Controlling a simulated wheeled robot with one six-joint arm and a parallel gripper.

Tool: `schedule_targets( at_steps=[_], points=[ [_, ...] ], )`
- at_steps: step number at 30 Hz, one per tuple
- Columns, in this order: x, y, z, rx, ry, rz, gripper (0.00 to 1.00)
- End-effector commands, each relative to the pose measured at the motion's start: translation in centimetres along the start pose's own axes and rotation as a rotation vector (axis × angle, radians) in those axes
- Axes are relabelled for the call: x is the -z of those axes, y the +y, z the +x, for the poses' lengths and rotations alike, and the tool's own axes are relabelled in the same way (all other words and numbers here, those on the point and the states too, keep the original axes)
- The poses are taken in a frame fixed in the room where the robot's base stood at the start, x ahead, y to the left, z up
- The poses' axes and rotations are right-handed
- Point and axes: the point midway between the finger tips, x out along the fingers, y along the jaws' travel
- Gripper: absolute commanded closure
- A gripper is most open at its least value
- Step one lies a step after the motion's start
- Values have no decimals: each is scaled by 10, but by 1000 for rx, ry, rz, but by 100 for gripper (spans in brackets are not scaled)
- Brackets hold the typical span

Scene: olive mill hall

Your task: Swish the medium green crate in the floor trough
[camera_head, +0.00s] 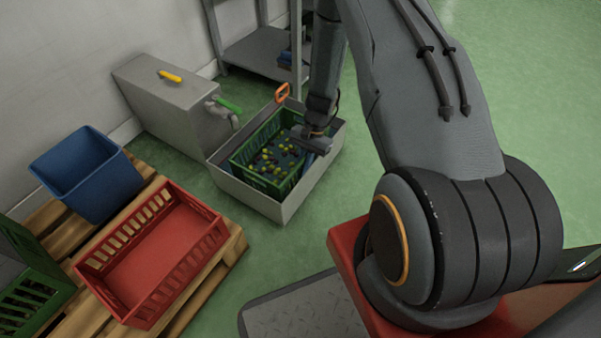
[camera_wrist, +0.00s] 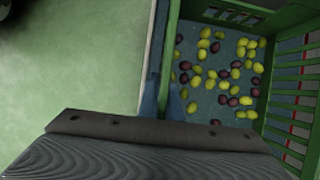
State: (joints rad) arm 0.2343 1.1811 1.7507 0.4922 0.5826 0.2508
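The medium green crate (camera_head: 238,160) sits inside the grey floor trough (camera_head: 285,208). Yellow-green and dark olives (camera_head: 272,160) lie loose inside it over a bluish-grey surface. In the wrist view the crate (camera_wrist: 285,95) shows slotted walls, with olives (camera_wrist: 235,75) scattered between them. My gripper (camera_head: 313,142) is down at the crate's right side in the head view. The crate looks roughly level. My gripper hides part of its right wall.
A grey cabinet (camera_head: 165,105) with a green-handled tap (camera_head: 228,104) stands left of the trough. An orange handle (camera_head: 282,93) rises at its far corner. A pallet (camera_head: 215,262) holds a red crate (camera_head: 150,250) and a blue bin (camera_head: 85,175). Metal shelving (camera_head: 255,50) stands behind.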

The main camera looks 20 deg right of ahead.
Motion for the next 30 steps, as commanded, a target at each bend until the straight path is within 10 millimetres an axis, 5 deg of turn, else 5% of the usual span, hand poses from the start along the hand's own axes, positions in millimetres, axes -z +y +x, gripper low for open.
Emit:
schedule_targets(
  at_steps=[30],
  points=[
    [-32, 0, -75, 0, 3, -3, 100]
  ],
)
